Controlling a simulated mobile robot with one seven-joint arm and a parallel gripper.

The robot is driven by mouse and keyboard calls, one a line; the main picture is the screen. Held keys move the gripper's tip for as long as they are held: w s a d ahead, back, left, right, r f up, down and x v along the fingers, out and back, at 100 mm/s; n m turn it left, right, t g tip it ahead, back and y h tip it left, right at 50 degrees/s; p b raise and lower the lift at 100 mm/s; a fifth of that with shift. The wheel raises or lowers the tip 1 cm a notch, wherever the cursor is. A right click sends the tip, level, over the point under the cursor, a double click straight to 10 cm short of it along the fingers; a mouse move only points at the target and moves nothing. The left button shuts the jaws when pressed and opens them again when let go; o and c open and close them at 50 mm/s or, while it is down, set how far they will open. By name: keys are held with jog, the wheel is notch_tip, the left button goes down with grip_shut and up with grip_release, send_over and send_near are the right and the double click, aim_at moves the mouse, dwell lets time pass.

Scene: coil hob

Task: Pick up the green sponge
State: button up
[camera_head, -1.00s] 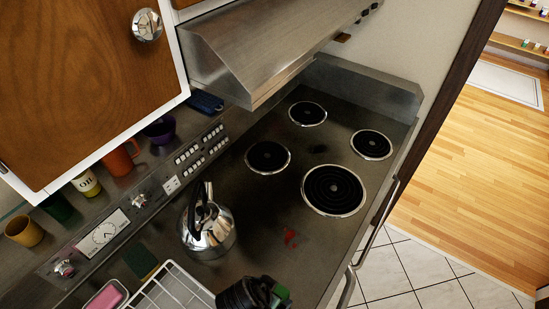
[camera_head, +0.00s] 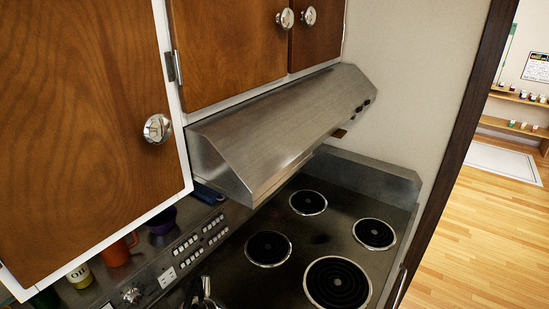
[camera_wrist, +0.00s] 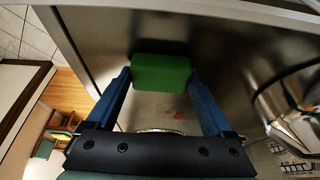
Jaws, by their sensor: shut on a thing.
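The green sponge (camera_wrist: 161,72) is between the blue fingertips of my gripper (camera_wrist: 160,76) in the wrist view. My gripper is shut on it, one finger at each side. The sponge appears held above the dark metal hob surface; the exact height cannot be told. Neither my gripper nor the sponge shows in the head view now.
A shiny kettle (camera_wrist: 292,112) stands to the right in the wrist view. The hob (camera_head: 318,238) has several coil burners under a steel hood (camera_head: 275,125). Wooden cabinets (camera_head: 85,120) hang at the left.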

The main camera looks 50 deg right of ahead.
jog(key=shift+r, duration=0.15)
notch_tip(320, 180, up, 10)
jog(key=b, duration=0.1)
dwell(0.5)
